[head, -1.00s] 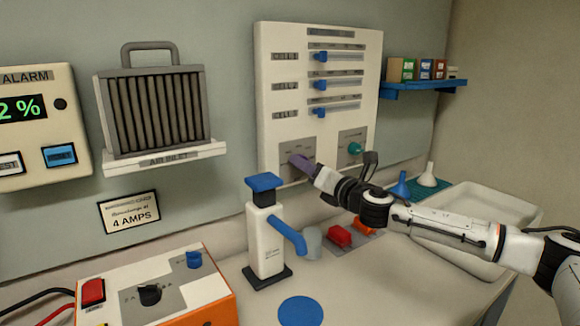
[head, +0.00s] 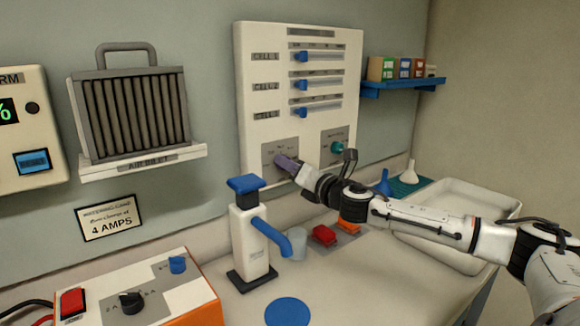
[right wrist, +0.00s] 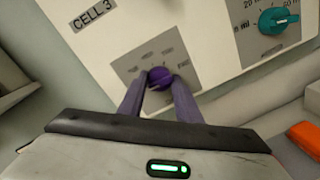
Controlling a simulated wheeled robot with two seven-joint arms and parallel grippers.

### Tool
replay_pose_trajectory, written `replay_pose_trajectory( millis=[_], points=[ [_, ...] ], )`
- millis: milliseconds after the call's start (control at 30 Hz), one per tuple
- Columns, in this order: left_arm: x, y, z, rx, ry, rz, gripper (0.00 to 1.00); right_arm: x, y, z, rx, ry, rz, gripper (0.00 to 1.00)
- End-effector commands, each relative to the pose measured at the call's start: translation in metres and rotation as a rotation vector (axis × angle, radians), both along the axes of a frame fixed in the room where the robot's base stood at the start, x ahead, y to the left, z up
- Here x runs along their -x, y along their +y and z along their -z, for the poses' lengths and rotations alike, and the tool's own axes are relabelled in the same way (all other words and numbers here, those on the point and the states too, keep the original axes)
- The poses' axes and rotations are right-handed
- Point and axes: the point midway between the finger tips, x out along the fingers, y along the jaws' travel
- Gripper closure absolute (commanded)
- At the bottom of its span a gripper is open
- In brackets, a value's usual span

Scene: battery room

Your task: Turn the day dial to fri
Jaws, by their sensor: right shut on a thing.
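The day dial is a round purple knob (right wrist: 159,75) on a grey plate (right wrist: 128,68) low on the white wall panel (head: 262,103). Small day labels arc above the knob; the rightmost seems to read FRI, the others are too blurred to read. My right gripper (right wrist: 160,84) is shut on the knob, with one purple finger on each side. In the head view my right gripper (head: 287,163) reaches the panel from the right and hides most of the knob. I cannot tell which label the knob points to. My left gripper is not in view.
A teal dial (right wrist: 278,22) sits right of the day dial. Three blue sliders, the middle one here (head: 302,85), are above. A white pump bottle with a blue spout (head: 250,235) stands below left. Red (head: 323,235) and orange blocks lie under my arm.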

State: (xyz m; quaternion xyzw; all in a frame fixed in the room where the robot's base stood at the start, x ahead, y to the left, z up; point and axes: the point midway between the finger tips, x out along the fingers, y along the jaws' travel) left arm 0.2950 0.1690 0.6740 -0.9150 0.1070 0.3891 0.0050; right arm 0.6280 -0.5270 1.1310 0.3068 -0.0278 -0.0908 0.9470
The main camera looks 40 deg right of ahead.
Motion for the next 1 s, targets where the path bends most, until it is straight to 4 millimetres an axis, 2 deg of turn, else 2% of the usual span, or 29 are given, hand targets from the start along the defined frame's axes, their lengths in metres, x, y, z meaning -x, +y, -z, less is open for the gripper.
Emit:
replay_pose_trajectory(
  millis=[267,1000],
  points=[
    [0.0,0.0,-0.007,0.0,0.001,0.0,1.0,0.0,0.0,-0.001,-0.172,-0.019,-0.001,0.92],
    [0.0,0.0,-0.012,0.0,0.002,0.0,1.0,0.0,-0.001,-0.002,-0.866,-0.098,-0.001,0.92]
  ],
)
